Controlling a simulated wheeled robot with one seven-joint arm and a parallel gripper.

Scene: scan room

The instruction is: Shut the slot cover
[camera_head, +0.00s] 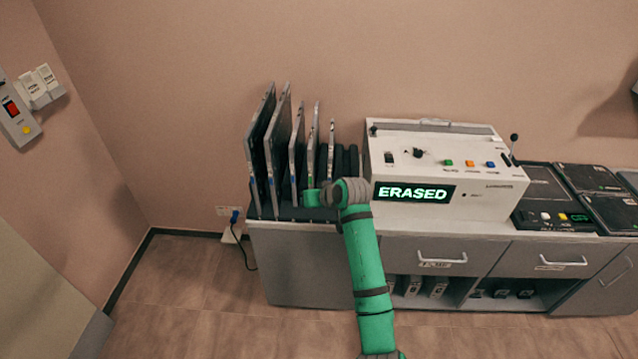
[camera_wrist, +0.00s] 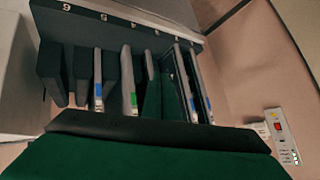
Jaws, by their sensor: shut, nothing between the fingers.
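The white machine (camera_head: 440,170) stands on the cabinet, its lit display (camera_head: 414,192) reading "ERASED". A grey handle-like part (camera_head: 434,122) shows along its top back edge. I cannot make out a slot cover for certain, nor whether one is open. My gripper (camera_head: 311,197) is left of the machine, in front of the plate rack (camera_head: 290,213), and holds nothing. Its fingertips are too small to see clearly in the head view. The wrist view faces the rack's numbered slots (camera_wrist: 130,22), with my green gripper body across the bottom; the machine's slot is not identifiable there.
Several upright plates (camera_head: 270,150) with blue and green labels stand in the rack, close to my gripper. A lever (camera_head: 514,139) rises at the machine's right side. Dark flat panels (camera_head: 590,180) lie farther right. Open floor (camera_head: 190,285) is at the left.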

